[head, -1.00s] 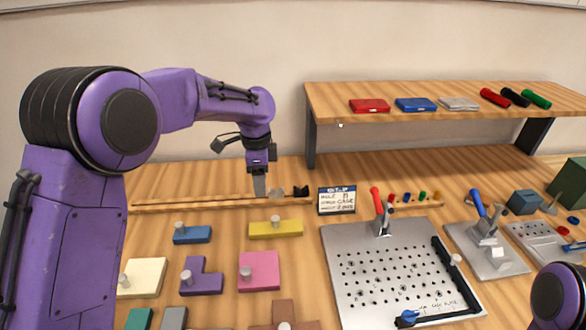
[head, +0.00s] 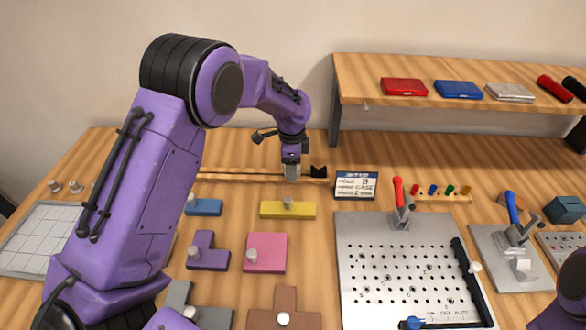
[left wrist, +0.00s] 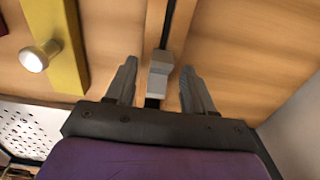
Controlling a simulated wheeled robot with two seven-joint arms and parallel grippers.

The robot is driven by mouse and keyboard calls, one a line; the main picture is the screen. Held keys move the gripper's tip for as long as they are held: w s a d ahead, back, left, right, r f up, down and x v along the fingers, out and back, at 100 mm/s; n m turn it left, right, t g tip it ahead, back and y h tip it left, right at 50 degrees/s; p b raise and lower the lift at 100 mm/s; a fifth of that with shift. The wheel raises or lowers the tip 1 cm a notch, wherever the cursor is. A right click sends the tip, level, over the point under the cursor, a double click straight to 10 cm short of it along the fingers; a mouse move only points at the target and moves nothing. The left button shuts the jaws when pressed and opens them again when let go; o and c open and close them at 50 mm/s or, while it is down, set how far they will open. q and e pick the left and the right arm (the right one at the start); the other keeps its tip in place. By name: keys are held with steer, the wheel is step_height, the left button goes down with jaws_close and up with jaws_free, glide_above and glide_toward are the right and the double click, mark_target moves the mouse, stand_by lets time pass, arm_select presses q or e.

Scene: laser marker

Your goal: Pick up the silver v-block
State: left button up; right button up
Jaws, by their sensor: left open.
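The silver v-block (left wrist: 160,75) sits between the two fingers of my left gripper (left wrist: 158,68) in the left wrist view. The fingers are open, with a gap showing on each side of the block. In the head view my left gripper (head: 291,174) points down over the wooden rail at the back of the bench, and it hides the silver v-block there. A black v-block (head: 318,171) sits just to its right on the rail. My right gripper is not in view.
A yellow piece with a knob (head: 288,209) lies in front of the rail. A small sign (head: 356,186) stands right of the black v-block. A perforated metal plate (head: 400,260) lies further right. A raised wooden shelf (head: 420,100) stands behind.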

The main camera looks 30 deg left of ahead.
arm_select(q)
steer(key=shift+f, duration=0.15)
steer(key=shift+s, duration=0.15)
steer(key=shift+c, duration=0.3)
jaws_close()
step_height(320, 180, up, 3)
steer(key=shift+r+b, duration=0.1)
steer(key=shift+b, duration=0.75)
steer(key=s+d+r+b, duration=0.1)
steer(key=s+d+r, duration=0.4)
steer(key=d+r, duration=0.5)
steer(key=d, duration=0.3)
steer(key=shift+b, duration=0.35)
